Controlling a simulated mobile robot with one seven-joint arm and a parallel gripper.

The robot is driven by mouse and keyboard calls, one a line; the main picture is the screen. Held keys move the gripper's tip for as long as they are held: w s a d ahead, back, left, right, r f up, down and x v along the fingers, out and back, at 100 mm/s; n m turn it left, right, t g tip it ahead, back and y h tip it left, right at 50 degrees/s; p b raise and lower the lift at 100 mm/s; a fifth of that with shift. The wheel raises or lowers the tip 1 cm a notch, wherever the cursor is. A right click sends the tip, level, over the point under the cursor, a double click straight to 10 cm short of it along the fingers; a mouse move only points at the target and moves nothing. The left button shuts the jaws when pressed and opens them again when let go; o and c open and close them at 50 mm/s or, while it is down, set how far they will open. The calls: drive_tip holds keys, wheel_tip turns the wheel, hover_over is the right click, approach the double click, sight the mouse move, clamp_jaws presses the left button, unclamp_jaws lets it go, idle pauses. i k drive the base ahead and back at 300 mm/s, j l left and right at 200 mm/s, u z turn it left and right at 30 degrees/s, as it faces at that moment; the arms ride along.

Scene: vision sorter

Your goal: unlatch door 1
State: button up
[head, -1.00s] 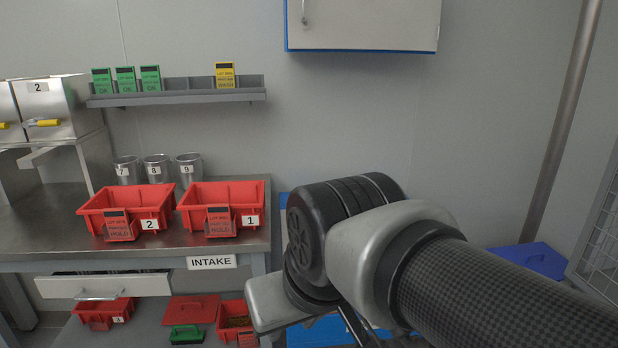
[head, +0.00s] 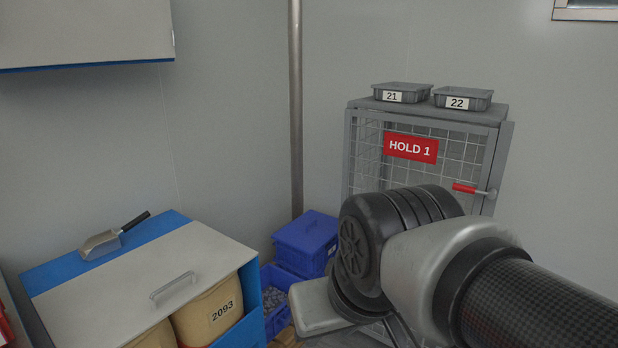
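A grey wire-mesh cage with a door (head: 459,150) stands at the right against the wall. A red sign reading HOLD 1 (head: 411,147) is fixed on its mesh front. A red latch handle (head: 465,188) sits at the door's right side, lying roughly level and reaching to a metal knob at the frame. The door looks closed. My arm crosses in front of the lower part of the cage and hides it. The fingers of my gripper are not visible, so its state does not show.
Grey trays 21 (head: 402,92) and 22 (head: 462,98) rest on the cage. Blue crates (head: 306,242) stand left of it by a vertical pipe (head: 296,110). A blue-and-white bin (head: 110,291) with a scoop (head: 108,241) on top fills the lower left. A wall cabinet (head: 85,30) hangs above.

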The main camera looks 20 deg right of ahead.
sight(492, 192)
drive_tip(key=z, duration=1.45)
drive_tip(key=i+j+u, duration=0.35)
drive_tip(key=i+u, duration=0.4)
drive_tip(key=i, duration=0.1)
